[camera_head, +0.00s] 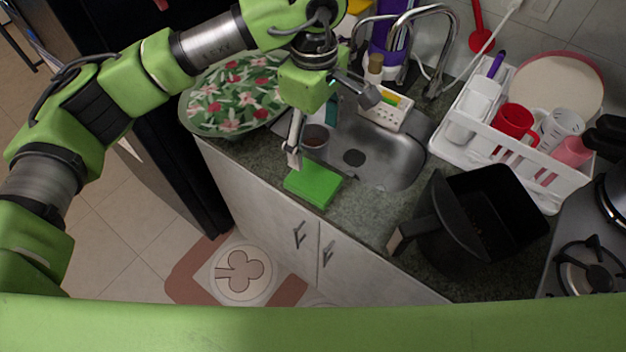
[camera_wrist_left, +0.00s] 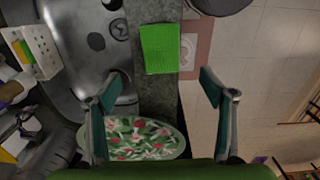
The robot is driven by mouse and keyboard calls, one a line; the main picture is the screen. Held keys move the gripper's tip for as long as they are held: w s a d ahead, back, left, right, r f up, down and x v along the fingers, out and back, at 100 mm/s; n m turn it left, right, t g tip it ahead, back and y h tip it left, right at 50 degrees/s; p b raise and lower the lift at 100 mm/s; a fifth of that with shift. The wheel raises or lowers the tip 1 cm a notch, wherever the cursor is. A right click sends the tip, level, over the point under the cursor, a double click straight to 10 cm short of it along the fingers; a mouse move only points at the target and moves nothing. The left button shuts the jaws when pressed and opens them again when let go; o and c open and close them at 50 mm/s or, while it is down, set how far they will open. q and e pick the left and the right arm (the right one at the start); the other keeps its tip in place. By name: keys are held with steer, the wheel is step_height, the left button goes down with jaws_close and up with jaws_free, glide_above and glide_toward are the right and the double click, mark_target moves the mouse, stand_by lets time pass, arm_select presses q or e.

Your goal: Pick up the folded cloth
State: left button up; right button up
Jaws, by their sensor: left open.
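The folded cloth (camera_head: 314,184) is a flat bright green rectangle. It lies on the counter's front strip, between the sink and the front edge. In the left wrist view the cloth (camera_wrist_left: 160,50) is fully visible, ahead of the fingers. My left gripper (camera_head: 332,128) is over the sink's left side, apart from the cloth. In the left wrist view my left gripper (camera_wrist_left: 162,84) has its two fingers spread wide with nothing between them. My right gripper is not in view.
A black square pot (camera_head: 490,222) stands right of the cloth. A white dish rack (camera_head: 455,148) with cups is behind. The floor lies beyond the front edge.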

arm_select(q)
steer(key=p, duration=0.3)
glide_above(313, 179)
step_height(313, 179, down, 8)
steer(key=shift+f, duration=0.4)
step_height(313, 179, down, 4)
steer(key=p, duration=0.2)
steer(key=shift+f+p, duration=0.1)
steer(key=shift+p, duration=0.2)
steer(key=shift+f, duration=0.3)
steer(key=c, duration=1.2)
